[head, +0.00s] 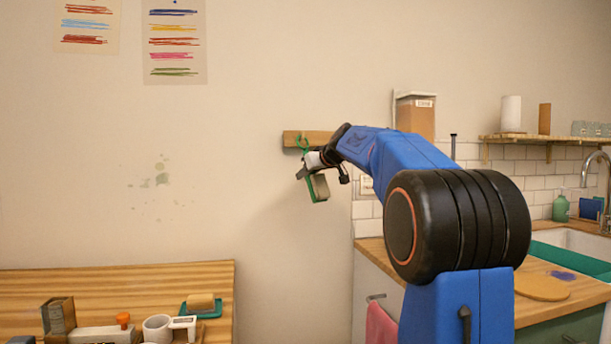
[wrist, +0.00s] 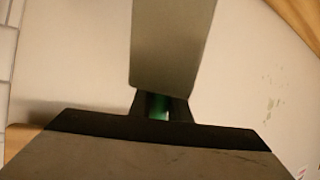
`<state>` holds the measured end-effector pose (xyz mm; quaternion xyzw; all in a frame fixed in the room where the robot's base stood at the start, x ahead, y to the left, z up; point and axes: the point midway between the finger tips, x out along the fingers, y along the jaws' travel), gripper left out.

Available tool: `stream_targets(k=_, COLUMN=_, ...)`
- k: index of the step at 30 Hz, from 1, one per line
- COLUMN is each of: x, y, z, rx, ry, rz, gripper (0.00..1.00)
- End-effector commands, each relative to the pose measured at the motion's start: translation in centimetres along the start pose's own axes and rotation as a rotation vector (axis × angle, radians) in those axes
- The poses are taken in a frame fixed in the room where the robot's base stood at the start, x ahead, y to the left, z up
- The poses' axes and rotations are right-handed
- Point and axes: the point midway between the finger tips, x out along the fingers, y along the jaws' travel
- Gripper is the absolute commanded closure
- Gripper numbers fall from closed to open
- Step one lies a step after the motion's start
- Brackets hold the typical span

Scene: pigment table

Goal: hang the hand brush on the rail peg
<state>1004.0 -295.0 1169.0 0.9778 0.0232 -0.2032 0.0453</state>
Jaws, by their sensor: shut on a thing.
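The hand brush (head: 319,187) has a green back and handle and a pale bristle block. My gripper (head: 311,166) is shut on its handle in front of the wall, and the bristle end hangs below the jaws. The green upper end of the brush is just in front of the wooden rail (head: 293,138). The peg cannot be made out, so I cannot tell whether the brush touches it. In the wrist view, a bit of green (wrist: 158,107) shows between dark jaw parts, with a grey-brown block above it that may be the bristles.
A wooden table (head: 120,283) at lower left holds a mug (head: 157,328), a block on a green tray (head: 211,311) and other small items. A counter with a sink (head: 560,243) and a shelf (head: 560,138) stand at right.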

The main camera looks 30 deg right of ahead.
Motion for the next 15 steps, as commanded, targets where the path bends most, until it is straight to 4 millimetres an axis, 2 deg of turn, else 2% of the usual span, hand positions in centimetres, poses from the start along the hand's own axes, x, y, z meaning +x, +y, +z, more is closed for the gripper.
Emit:
stream_targets(k=3, x=-0.02, y=0.0, z=-0.03, rx=0.0, ry=0.0, rz=0.0, gripper=1.0)
stream_targets(k=4, x=-0.02, y=0.0, z=-0.03, rx=0.0, ry=0.0, rz=0.0, gripper=0.81)
stream_targets(k=6, x=-0.02, y=0.0, z=-0.03, rx=0.0, ry=0.0, rz=0.0, gripper=0.64)
stream_targets(k=7, x=-0.02, y=0.0, z=-0.03, rx=0.0, ry=0.0, rz=0.0, gripper=0.62)
stream_targets(k=15, x=-0.02, y=0.0, z=0.01, rx=0.0, ry=0.0, rz=0.0, gripper=0.62)
